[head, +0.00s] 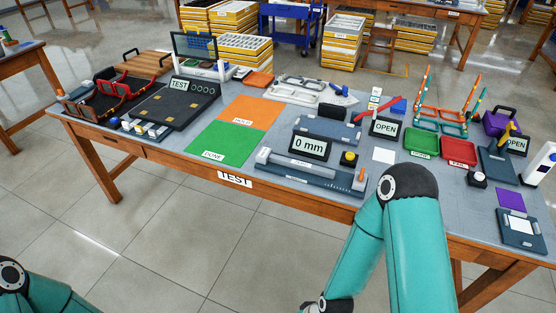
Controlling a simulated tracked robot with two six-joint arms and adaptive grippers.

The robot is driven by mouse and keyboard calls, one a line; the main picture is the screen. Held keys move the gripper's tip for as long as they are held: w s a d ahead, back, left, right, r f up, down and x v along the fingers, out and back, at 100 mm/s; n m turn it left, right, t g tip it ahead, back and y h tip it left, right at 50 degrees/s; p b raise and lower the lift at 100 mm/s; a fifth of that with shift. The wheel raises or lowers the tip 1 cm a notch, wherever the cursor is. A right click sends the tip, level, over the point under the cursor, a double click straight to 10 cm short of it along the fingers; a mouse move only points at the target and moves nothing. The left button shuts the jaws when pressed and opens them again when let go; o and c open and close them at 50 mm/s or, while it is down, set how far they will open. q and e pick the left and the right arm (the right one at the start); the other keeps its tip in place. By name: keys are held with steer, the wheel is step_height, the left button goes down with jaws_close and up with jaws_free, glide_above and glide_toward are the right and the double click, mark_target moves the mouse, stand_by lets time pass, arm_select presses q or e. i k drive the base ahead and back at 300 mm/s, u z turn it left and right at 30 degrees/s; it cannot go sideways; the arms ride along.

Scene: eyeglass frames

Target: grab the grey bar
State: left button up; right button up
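A long, slim grey bar-shaped piece (325,173) lies along the blue-grey gauge base at the table's front edge. I cannot tell whether it is a loose bar or part of the gauge. A display reading "0 mm" (309,146) stands just behind it. My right arm is bent at the front, with its elbow close to the table edge and its forearm running down to a dark wrist joint at the bottom edge. The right gripper is out of view. My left arm shows only at the bottom left corner, and its gripper is out of view.
The wooden table (165,151) is crowded. Green (218,144) and orange (251,112) mats lie left of the gauge. Green (420,146) and red (458,152) trays, eyeglass frames in a rack (452,127) and "OPEN" signs (386,128) stand to the right. The floor in front is clear.

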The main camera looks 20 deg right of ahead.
mark_target(328, 173)
steer(key=u, duration=0.2)
steer(key=i, duration=0.85)
steer(key=z, duration=0.45)
